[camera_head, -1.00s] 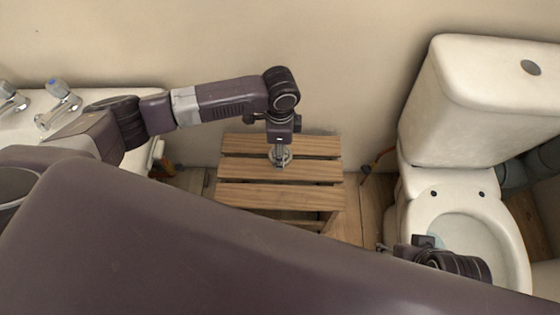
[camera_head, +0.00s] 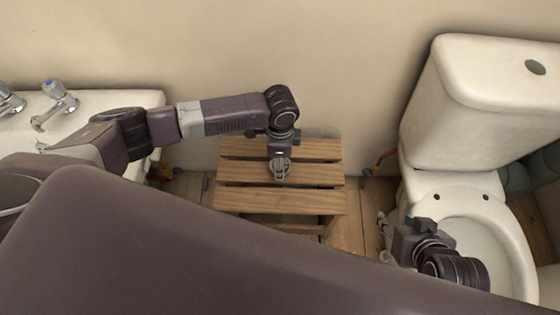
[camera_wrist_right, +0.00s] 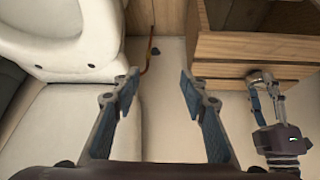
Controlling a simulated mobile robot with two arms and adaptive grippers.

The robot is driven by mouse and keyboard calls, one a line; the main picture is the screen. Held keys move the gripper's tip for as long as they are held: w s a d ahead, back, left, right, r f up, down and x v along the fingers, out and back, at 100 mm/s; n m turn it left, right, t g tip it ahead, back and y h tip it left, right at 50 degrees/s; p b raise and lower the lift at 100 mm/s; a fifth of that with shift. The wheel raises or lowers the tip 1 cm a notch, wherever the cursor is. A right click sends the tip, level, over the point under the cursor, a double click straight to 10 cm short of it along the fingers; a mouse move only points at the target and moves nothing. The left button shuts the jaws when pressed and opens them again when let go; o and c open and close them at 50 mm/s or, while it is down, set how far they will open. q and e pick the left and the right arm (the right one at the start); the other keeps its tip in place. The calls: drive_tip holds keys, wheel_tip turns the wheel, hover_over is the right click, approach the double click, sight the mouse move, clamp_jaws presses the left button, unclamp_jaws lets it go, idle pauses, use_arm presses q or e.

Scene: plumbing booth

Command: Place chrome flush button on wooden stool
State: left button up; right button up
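The wooden stool (camera_head: 250,199) stands against the wall between basin and toilet; its edge shows in the right wrist view (camera_wrist_right: 260,45). My left gripper (camera_head: 280,172) points down over the stool's slats. A small round chrome piece, seemingly the chrome flush button (camera_wrist_right: 260,77), is at its fingertips by the stool edge. The fingers partly hide it, and I cannot tell whether they grip it or whether it rests on the wood. My right gripper (camera_wrist_right: 158,88) is open and empty, beside the toilet bowl in the head view (camera_head: 383,222).
The toilet bowl (camera_head: 515,262) and cistern (camera_head: 465,110) stand at the right; a dark grey oval (camera_head: 535,67) marks the cistern lid. A white basin (camera_head: 90,103) with taps is at the left. My own body covers the lower foreground.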

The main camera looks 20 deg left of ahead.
use_arm(q)
drive_tip(key=o, duration=1.3)
